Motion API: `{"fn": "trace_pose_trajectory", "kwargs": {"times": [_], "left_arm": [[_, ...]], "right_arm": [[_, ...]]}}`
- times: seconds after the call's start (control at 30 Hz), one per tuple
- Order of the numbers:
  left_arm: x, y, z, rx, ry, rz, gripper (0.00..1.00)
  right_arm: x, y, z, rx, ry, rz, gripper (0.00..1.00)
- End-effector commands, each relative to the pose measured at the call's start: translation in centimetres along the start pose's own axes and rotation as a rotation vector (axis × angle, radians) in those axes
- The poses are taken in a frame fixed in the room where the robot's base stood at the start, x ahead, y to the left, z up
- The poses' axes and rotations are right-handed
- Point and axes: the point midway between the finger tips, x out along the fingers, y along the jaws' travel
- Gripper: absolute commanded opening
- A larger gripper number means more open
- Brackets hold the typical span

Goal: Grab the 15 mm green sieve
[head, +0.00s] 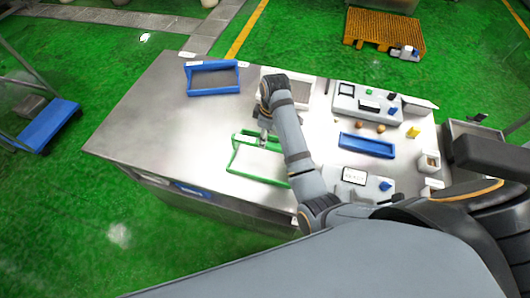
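The green sieve (238,157) lies on the metal table in front of the middle, a rectangular green frame around a pale mesh or opening. My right arm comes in from the lower right and crosses over its right side, hiding part of it. My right gripper (264,137) points down at the sieve's far edge, touching or just above it. The fingers are too small and partly hidden to tell whether they are closed on the frame. No size mark is readable on the sieve. My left gripper is not in view.
A pale sieve (299,87) is partly behind my arm. To the right are a blue tray (367,146), a scale-like device (355,176) and small items. The table's left part is clear.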

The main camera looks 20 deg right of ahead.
Motion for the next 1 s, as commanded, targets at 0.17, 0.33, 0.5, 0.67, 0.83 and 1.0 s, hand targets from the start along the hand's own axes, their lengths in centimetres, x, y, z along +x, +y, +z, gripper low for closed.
{"fn": "trace_pose_trajectory", "kwargs": {"times": [0.17,0.33,0.5,0.67,0.83,1.0], "left_arm": [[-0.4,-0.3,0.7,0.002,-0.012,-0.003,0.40],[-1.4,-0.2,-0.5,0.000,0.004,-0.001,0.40],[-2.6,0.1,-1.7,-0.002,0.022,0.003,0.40],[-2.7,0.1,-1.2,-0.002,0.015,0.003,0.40],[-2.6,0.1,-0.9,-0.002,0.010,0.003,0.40],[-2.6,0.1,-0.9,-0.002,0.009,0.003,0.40]], "right_arm": [[1.3,0.0,0.1,0.001,0.000,0.001,0.51],[2.2,0.0,0.3,0.002,-0.003,-0.002,0.51],[5.3,0.1,0.6,0.002,-0.003,-0.001,0.51],[6.5,0.2,0.5,0.002,0.000,0.002,0.51],[6.6,0.2,0.5,0.002,0.001,0.003,0.51],[6.5,0.2,0.5,0.002,0.000,0.002,0.28]]}}
